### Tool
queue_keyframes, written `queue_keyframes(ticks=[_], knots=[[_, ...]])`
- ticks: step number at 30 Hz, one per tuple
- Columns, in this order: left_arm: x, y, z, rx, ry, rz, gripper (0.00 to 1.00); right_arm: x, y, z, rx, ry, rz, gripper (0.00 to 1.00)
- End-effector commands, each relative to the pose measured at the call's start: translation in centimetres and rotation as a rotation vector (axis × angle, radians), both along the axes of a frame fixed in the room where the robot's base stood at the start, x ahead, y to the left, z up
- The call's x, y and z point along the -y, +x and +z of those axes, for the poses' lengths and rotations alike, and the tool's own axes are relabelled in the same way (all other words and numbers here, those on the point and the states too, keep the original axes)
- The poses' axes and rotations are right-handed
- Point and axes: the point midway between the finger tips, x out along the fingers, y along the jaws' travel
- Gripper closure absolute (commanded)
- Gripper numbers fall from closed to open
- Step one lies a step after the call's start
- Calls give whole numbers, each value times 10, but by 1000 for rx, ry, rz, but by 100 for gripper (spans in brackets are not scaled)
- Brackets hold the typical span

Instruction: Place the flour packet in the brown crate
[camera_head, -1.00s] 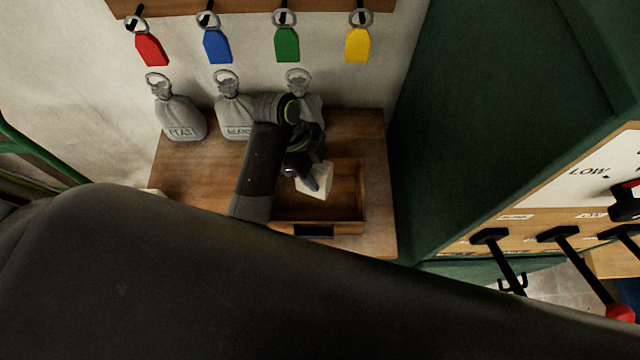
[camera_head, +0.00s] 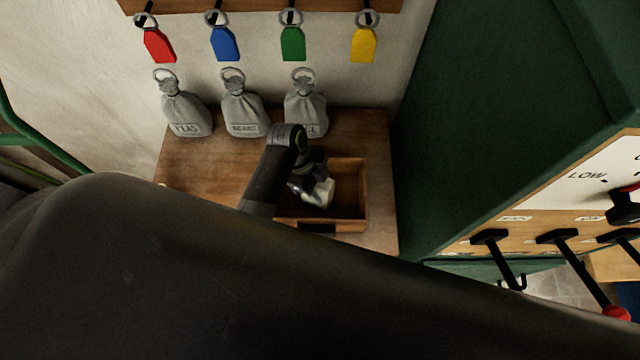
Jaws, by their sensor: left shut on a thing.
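My left gripper (camera_head: 318,186) is shut on the white flour packet (camera_head: 319,194). The packet is over or inside the left part of the brown crate (camera_head: 361,190); I cannot tell whether it touches the crate's floor. The crate is an open wooden box on the wooden table, with a dark patch on its front side. My left forearm hides the crate's left side. My right gripper does not show.
Several grey sacks (camera_head: 245,115) stand along the back of the wooden table (camera_head: 195,165). Coloured tags (camera_head: 292,43) hang on the wall above. A green cabinet (camera_head: 470,120) with levers (camera_head: 500,258) rises on the right. My own dark arm fills the foreground.

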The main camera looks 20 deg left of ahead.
Motion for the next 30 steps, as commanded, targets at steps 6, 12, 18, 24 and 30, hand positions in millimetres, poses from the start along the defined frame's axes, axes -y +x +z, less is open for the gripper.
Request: queue_keyframes(ticks=[6, 12, 18, 24, 30], knots=[[0, 1, 0, 2, -1, 0, 88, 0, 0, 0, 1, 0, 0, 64], [0, 0, -2, 0, 0, 0, 35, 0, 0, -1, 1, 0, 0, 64], [0, 0, -2, 0, 0, 0, 31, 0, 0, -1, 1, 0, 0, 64], [-1, 1, 3, 3, 1, 0, 31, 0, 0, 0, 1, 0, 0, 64], [-12, 3, 27, 4, 2, 1, 31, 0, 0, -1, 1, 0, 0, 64]])
